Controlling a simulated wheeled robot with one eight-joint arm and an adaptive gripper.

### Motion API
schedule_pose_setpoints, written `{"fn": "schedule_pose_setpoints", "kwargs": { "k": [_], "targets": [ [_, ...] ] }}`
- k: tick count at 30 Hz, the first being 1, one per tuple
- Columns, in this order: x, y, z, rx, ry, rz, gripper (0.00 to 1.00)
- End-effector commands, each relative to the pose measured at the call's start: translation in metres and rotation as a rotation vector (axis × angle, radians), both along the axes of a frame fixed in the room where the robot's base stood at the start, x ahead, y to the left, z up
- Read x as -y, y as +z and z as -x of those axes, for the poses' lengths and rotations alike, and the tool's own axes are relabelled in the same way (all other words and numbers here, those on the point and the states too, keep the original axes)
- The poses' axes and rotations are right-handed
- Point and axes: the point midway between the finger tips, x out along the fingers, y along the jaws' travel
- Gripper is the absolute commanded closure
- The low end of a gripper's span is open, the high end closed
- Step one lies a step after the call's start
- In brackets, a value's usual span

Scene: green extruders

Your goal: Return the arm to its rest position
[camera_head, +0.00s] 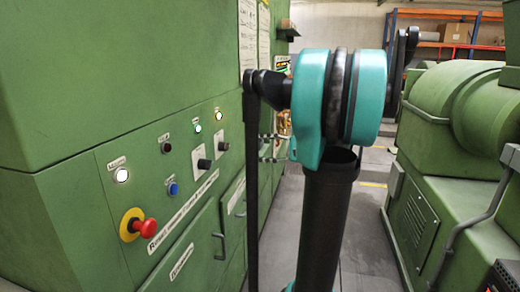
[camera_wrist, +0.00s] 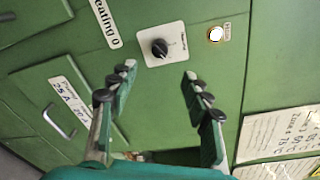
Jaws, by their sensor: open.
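My arm, with its teal joint (camera_head: 338,97) and dark link, stands upright in the middle of the head view. It rises in front of the aisle, beside the green control cabinet. My gripper (camera_wrist: 158,80) shows in the wrist view with its two fingers spread and nothing between them. It faces a green panel. A black rotary knob (camera_wrist: 160,48) on a white plate lies just beyond the fingertips, apart from them. In the head view I cannot make out the gripper clearly.
The control cabinet (camera_head: 65,150) on the left carries a red emergency button (camera_head: 145,228), a blue button (camera_head: 173,188) and lit lamps. A green machine (camera_head: 460,120) stands on the right. Shelves (camera_head: 445,30) are at the back. Grey floor (camera_head: 370,245) lies between.

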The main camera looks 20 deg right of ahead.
Motion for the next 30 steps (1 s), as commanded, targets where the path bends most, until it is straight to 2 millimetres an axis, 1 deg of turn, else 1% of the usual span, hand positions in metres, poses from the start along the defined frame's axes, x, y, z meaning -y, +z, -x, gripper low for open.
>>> {"fn": "schedule_pose_setpoints", "kwargs": {
  "k": [2, 4, 5, 7, 8, 9, 11, 12, 14, 15, 16, 18, 21, 22, 25, 27, 30],
  "targets": [
    [-0.001, -0.001, 0.0, -0.001, 0.001, 0.004, 0.51],
    [-0.008, -0.008, 0.002, -0.009, 0.006, 0.027, 0.51],
    [-0.013, -0.013, 0.003, -0.014, 0.01, 0.045, 0.51],
    [-0.03, -0.034, 0.01, -0.033, 0.026, 0.117, 0.51],
    [-0.039, -0.046, 0.013, -0.043, 0.034, 0.159, 0.51],
    [-0.052, -0.065, 0.021, -0.056, 0.05, 0.228, 0.51],
    [-0.071, -0.097, 0.036, -0.071, 0.08, 0.352, 0.51],
    [-0.082, -0.12, 0.047, -0.078, 0.103, 0.443, 0.51],
    [-0.093, -0.153, 0.066, -0.078, 0.143, 0.584, 0.51],
    [-0.098, -0.174, 0.08, -0.074, 0.17, 0.678, 0.51],
    [-0.1, -0.189, 0.09, -0.068, 0.192, 0.75, 0.51],
    [-0.101, -0.221, 0.113, -0.045, 0.247, 0.919, 0.51],
    [-0.093, -0.259, 0.144, 0.009, 0.331, 1.155, 0.51],
    [-0.089, -0.268, 0.152, 0.026, 0.356, 1.222, 0.51],
    [-0.074, -0.289, 0.173, 0.092, 0.431, 1.418, 0.51],
    [-0.064, -0.298, 0.183, 0.132, 0.471, 1.522, 0.51],
    [-0.054, -0.305, 0.19, 0.174, 0.511, 1.623, 0.51]
  ]
}}
